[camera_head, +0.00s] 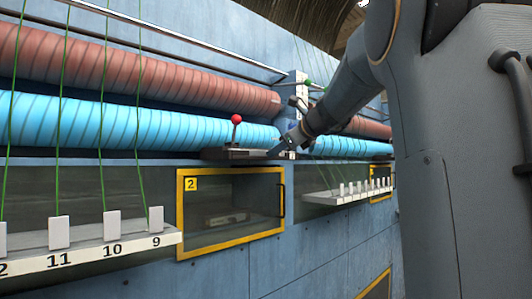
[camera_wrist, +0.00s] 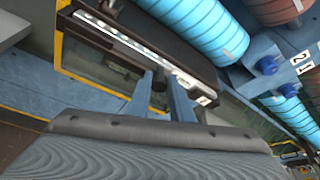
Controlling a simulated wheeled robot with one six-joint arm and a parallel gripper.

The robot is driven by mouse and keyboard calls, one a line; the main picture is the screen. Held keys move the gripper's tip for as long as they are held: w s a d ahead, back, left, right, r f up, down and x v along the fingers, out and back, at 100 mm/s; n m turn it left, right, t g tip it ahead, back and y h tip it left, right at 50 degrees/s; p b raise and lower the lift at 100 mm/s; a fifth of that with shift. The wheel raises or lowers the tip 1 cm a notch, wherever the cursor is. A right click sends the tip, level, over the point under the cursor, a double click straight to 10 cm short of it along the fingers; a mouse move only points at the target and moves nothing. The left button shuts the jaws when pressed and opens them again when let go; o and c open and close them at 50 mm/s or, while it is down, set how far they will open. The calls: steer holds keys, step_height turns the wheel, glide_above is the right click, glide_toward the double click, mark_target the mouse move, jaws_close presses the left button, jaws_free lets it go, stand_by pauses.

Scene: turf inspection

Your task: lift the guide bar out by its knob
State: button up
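A red ball knob (camera_head: 236,119) stands upright on a thin stalk above a low dark unit (camera_head: 225,154) on the ledge, in front of the blue roller. In the wrist view a pale metal bar with holes (camera_wrist: 135,47), seemingly the guide bar, lies along a dark housing (camera_wrist: 185,52). The red knob is not visible there. I cannot tell whether the fingers touch anything.
A blue roller (camera_head: 60,122) and a red-brown roller (camera_head: 90,62) run behind the ledge. Below is a yellow-framed window (camera_head: 230,210) marked 2. Numbered white tabs (camera_head: 112,225) with green yarns stand at left, with more tabs (camera_head: 350,189) at right.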

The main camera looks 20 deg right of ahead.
jaws_close()
steer(key=shift+r, duration=0.1)
